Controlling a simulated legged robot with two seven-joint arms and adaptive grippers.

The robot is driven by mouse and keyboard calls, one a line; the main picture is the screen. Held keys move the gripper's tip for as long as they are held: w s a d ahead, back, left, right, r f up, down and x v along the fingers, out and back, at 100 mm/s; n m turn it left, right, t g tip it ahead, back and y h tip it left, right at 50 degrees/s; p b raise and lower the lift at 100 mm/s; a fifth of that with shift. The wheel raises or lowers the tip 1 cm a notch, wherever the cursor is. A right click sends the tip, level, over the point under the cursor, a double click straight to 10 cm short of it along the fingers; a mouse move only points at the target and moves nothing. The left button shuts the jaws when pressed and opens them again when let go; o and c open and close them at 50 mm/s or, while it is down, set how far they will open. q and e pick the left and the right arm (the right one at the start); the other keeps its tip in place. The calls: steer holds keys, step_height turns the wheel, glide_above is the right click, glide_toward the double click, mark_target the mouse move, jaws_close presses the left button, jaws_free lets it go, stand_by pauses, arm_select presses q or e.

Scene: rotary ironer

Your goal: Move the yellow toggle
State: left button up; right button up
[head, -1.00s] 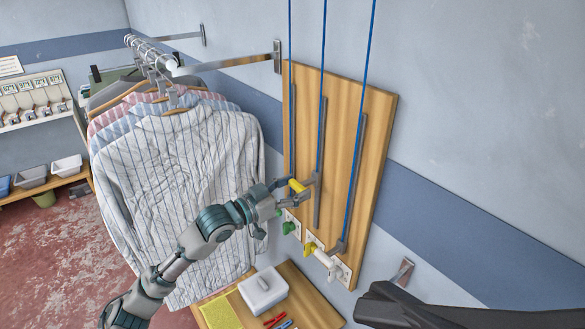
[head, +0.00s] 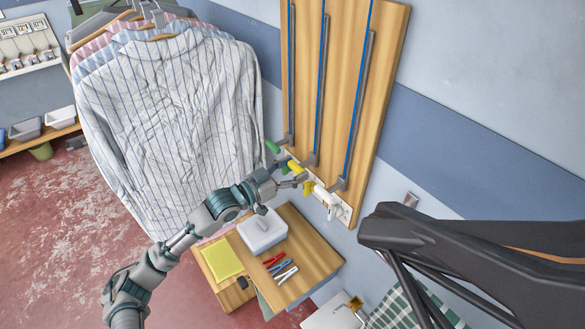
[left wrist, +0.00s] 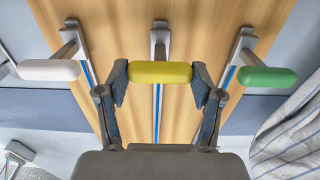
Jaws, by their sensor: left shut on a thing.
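The yellow toggle (head: 294,166) is a short rounded bar on a metal bracket, at the middle cord of a wooden wall board (head: 345,75). My left gripper (head: 287,178) is at it. In the left wrist view, the fingers of my left gripper (left wrist: 161,86) are closed on both ends of the yellow toggle (left wrist: 160,72). A white toggle (left wrist: 48,70) is to its left and a green toggle (left wrist: 267,77) to its right, both apart from the fingers. All three sit at about one level. My right gripper does not show.
Striped shirts (head: 180,115) hang left of the board. Below stands a small wooden table (head: 310,245) with a white box (head: 263,232), a yellow cloth (head: 222,260) and coloured clips (head: 281,267). A dark structure fills the right foreground.

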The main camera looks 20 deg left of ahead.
arm_select(q)
steer(key=shift+f, duration=0.3)
steer(key=o, duration=1.7)
steer(key=shift+w, duration=0.1)
steer(key=shift+c, duration=0.2)
steer(key=shift+w, duration=0.1)
steer(key=shift+a+r, duration=0.1)
steer(key=shift+s+a, duration=0.15)
steer(key=shift+s, duration=0.1)
steer(key=v, duration=1.1)
steer(key=shift+s+a, duration=0.15)
steer(key=shift+a, duration=0.1)
